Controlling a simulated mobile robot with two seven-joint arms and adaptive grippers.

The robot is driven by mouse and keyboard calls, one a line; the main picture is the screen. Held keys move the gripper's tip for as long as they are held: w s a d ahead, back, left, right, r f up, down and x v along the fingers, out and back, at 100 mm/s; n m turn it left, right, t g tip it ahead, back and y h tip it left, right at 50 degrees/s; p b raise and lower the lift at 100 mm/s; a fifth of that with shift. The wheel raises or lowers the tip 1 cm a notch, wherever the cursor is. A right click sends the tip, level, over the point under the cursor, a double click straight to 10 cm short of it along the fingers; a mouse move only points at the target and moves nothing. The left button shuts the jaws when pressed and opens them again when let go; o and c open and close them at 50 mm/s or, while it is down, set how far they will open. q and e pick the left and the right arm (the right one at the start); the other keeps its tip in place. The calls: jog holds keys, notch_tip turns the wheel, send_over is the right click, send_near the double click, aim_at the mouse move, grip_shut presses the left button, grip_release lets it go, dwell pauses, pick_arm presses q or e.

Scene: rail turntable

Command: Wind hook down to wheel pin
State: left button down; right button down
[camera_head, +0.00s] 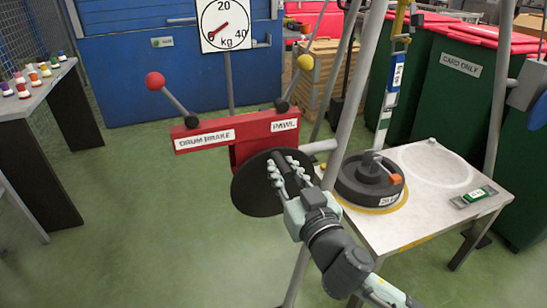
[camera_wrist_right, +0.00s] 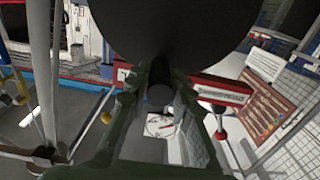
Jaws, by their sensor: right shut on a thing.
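My right gripper (camera_head: 287,178) is shut at the dark round plate (camera_head: 257,198) of the red winch. In the right wrist view its fingers close around a dark cylindrical handle (camera_wrist_right: 160,96). A dark wheel (camera_head: 352,183) lies flat on the grey table, with a grey upright part on top and an orange piece (camera_head: 395,179) beside it. A hanging line with a yellow top piece (camera_head: 400,28) and a blue label (camera_head: 397,76) comes down over the wheel. Its lower end reaches the wheel top in the picture; I cannot tell whether the hook touches the pin. My left gripper is out of view.
The winch has a red-knobbed drum brake lever (camera_head: 155,80) and a yellow-knobbed pawl lever (camera_head: 305,63). A dial (camera_head: 224,24) stands behind, its red needle near zero. Grey frame legs (camera_head: 345,120) stand between winch and table (camera_head: 415,232).

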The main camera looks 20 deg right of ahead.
jog(key=shift+a+f+n, duration=0.15)
jog(key=shift+a+n, duration=0.85)
jog(key=shift+n, duration=0.3)
jog(key=shift+a+f+n, duration=0.3)
jog(key=shift+a+n, duration=0.6)
jog(key=shift+n, duration=0.3)
jog(key=shift+a+f, duration=0.1)
jog(key=shift+a+f+n, duration=0.45)
jog(key=shift+a+n, duration=0.25)
jog(key=shift+n, duration=0.5)
jog(key=shift+f, duration=0.1)
jog(key=shift+s+a+f+n, duration=0.1)
jog(key=shift+a+f+n, duration=0.55)
jog(key=shift+n, duration=0.55)
jog(key=shift+a, duration=0.1)
